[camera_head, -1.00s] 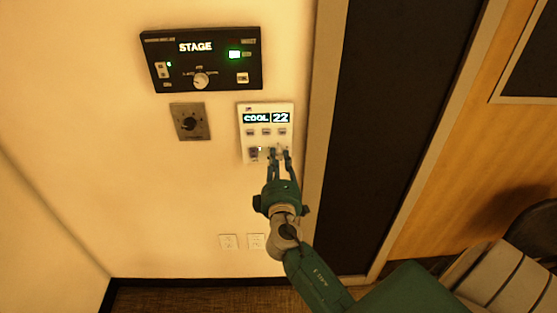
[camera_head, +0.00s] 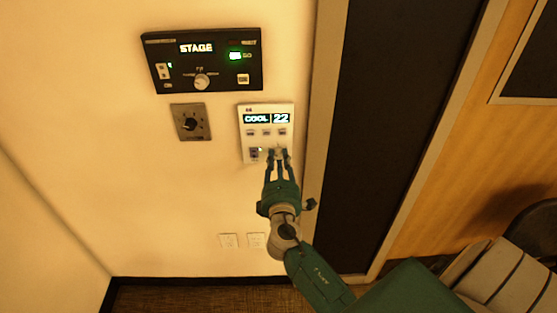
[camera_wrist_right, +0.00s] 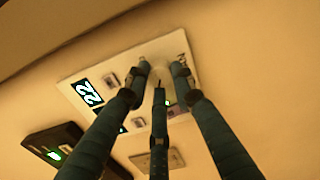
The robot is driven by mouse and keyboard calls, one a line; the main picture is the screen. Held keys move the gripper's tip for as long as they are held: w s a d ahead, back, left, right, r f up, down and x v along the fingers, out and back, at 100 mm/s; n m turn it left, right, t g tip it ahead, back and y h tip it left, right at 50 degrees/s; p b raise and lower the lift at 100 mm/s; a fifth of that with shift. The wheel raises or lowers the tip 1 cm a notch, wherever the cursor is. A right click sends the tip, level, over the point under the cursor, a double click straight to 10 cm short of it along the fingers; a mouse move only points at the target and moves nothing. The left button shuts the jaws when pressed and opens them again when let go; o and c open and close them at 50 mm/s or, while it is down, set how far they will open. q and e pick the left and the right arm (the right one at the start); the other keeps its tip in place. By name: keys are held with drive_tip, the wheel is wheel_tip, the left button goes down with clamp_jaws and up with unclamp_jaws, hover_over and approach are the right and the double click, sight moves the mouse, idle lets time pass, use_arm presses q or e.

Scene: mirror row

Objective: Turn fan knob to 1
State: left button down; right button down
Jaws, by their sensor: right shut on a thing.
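A white control panel (camera_head: 266,112) on the wall shows COOL and 22 on its display, with a row of small buttons below. In the right wrist view the panel (camera_wrist_right: 100,72) shows tilted beyond my fingers. My right gripper (camera_head: 278,154) is at the panel's lower right, its fingers closed around the fan knob. In the right wrist view my gripper (camera_wrist_right: 159,76) has fingertips on either side of the knob's spot, close to the panel face. The knob is mostly hidden by the fingers, so its setting cannot be read. My left gripper is out of view.
A black STAGE panel (camera_head: 202,60) with a round knob is above left. A grey plate with a dark dial (camera_head: 190,122) is left of the white panel. A dark door panel (camera_head: 390,120) is at right.

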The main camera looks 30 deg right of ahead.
drive_tip(key=shift+s+f, duration=0.1)
drive_tip(key=shift+f, duration=0.2)
drive_tip(key=c, duration=1.5)
unclamp_jaws()
drive_tip(key=shift+d+r, duration=0.1)
drive_tip(key=shift+r, duration=0.05)
drive_tip(key=v, duration=1.2)
